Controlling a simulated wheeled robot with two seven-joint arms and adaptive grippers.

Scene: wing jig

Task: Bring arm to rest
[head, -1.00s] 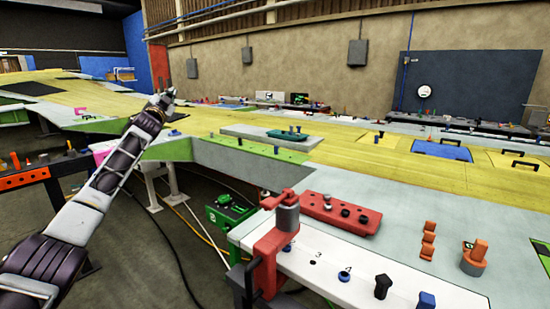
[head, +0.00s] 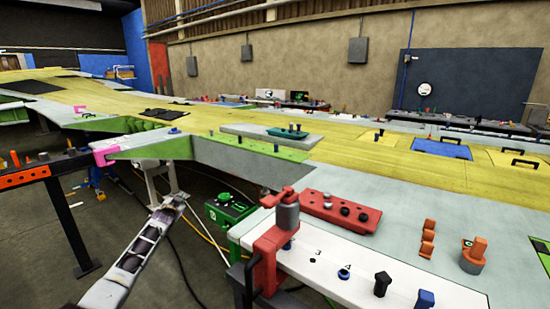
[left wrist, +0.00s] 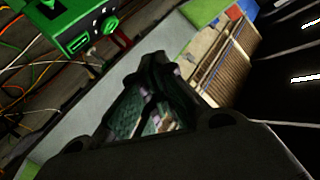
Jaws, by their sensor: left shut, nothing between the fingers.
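My left arm comes in from the bottom left of the head view. My left gripper (head: 176,203) is lowered in front of the wing's near edge, left of the green box (head: 229,208). It is shut and empty, apart from the wing and the white bench. In the left wrist view the dark gripper (left wrist: 155,65) fills the lower middle, and the green box (left wrist: 75,25) shows at the upper left. My right gripper is in neither view.
A red clamp (head: 268,255) grips the front end of the white bench (head: 340,278), which holds several pegs. The yellow and grey wing (head: 370,150) spans the scene. An orange rack (head: 28,178) stands at the left. Cables lie on the floor.

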